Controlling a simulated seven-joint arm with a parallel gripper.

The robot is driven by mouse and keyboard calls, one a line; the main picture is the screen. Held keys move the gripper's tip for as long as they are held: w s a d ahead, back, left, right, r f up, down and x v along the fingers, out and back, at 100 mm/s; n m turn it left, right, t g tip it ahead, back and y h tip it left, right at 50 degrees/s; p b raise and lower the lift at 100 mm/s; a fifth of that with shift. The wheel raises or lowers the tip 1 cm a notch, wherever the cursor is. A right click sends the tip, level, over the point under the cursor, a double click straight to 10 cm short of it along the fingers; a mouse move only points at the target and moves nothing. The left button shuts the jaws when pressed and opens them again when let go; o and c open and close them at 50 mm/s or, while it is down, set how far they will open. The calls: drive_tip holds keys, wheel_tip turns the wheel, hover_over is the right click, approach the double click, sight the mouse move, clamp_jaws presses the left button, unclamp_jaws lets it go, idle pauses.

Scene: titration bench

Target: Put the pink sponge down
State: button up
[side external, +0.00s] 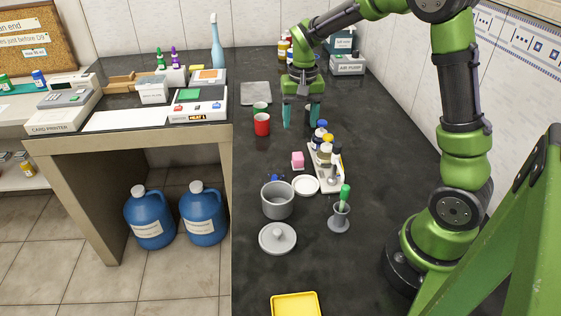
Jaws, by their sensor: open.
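The pink sponge (298,160) is a small pink block. It rests on the dark bench, just left of the white rack of bottles and behind the white dish. My gripper (300,117) is open, with its two teal fingers pointing down and apart. Nothing shows between the fingers. The gripper is farther back along the bench than the sponge and apart from it.
A white rack (326,174) of bottles stands beside the sponge. A red cup (262,124) is left of my gripper. A white dish (306,184), grey pot (277,201), lid (277,238) and yellow tray (296,305) stand nearer.

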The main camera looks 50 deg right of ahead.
drive_tip(key=s+a+r+n+t+y, duration=0.1)
drive_tip(key=s+a+r+n+t, duration=0.1)
drive_tip(key=s+a+r, duration=0.3)
drive_tip(key=s+a+r+n+t+y, duration=0.1)
drive_tip(key=s+a+r+n+t, duration=0.1)
drive_tip(key=s+a+r+t, duration=0.3)
drive_tip(key=s+a, duration=0.3)
drive_tip(key=s, duration=0.2)
drive_tip(key=shift+s+r+n, duration=0.35)
drive_tip(key=shift+r+n, duration=0.05)
drive_tip(key=shift+o, duration=0.3)
